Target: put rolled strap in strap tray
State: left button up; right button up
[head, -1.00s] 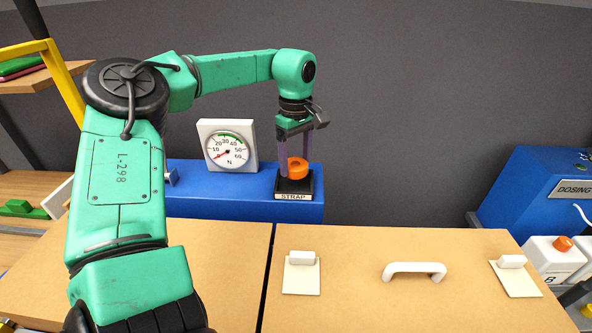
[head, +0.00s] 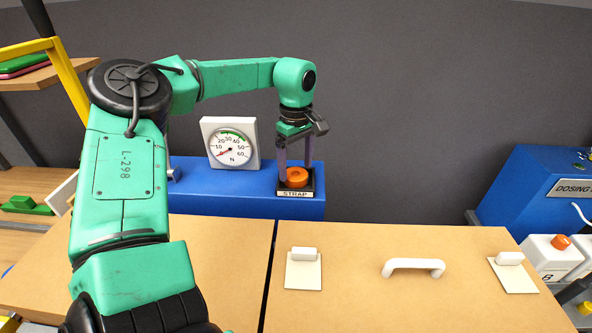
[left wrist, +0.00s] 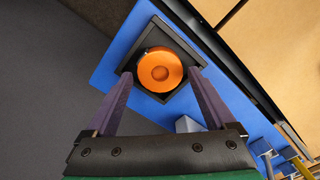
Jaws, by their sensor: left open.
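The rolled strap (head: 298,178) is an orange coil. It sits in the black strap tray (head: 296,191), which has a "STRAP" label on its front and stands on a blue block. In the left wrist view the strap (left wrist: 160,71) lies flat inside the dark square tray (left wrist: 141,47). My left gripper (head: 295,178) points down over the tray. Its purple fingers are open on either side of the strap, apart from it in the left wrist view. My right gripper is not in view.
A dial gauge (head: 231,143) stands on the blue block (head: 225,190) left of the tray. Wooden panels (head: 400,290) with a white handle (head: 413,268) lie in front. A blue dosing machine (head: 540,190) stands at the right.

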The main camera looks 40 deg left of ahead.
aim_at(296, 174)
pick_arm(q)
notch_tip(296, 174, up, 10)
jog(key=shift+r+b, duration=0.25)
jog(key=shift+b, duration=0.15)
jog(key=shift+d+f, duration=0.1)
